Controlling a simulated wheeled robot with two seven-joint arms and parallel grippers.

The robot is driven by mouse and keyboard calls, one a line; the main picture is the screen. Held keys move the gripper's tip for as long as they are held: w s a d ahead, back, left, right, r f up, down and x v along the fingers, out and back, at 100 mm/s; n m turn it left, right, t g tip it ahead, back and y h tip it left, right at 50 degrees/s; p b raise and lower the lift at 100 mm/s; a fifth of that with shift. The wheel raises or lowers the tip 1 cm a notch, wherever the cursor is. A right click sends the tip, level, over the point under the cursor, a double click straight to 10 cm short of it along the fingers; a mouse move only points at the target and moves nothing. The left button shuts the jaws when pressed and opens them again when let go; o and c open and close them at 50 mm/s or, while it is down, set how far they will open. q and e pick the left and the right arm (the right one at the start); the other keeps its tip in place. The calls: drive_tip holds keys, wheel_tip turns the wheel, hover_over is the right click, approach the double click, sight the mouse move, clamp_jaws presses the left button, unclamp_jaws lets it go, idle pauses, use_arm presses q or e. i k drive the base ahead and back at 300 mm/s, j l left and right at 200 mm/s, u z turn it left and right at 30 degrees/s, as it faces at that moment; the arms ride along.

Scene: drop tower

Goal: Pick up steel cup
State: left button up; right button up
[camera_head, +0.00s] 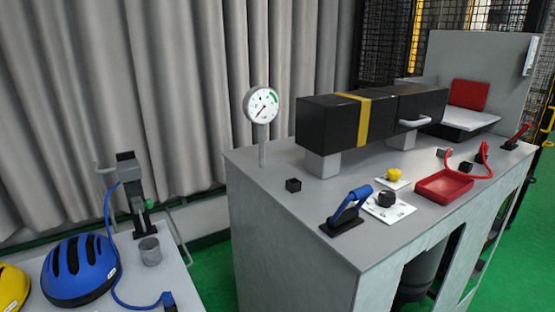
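The steel cup (150,251) is a small grey cylinder with an open top. It stands upright on the light table (185,270) at the lower left, right of the blue helmet (80,268). A blue cable (114,262) curves between the helmet and the cup. Neither of my grippers shows in the head view, so nothing is seen touching the cup.
A yellow helmet (10,287) is at the far left. A grey bench (290,225) on the right carries a dial gauge (262,106), a black box (330,122), a blue-handled lever (348,208) and a red tray (443,187). Green floor (212,265) separates table and bench.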

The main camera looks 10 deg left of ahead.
sight(149, 248)
drive_tip(key=u, duration=1.25)
drive_tip(key=i+j+u, duration=0.15)
drive_tip(key=i+u, duration=0.15)
drive_tip(key=i, duration=0.15)
drive_tip(key=i+u, duration=0.25)
drive_tip(key=i, duration=0.15)
drive_tip(key=j, duration=0.05)
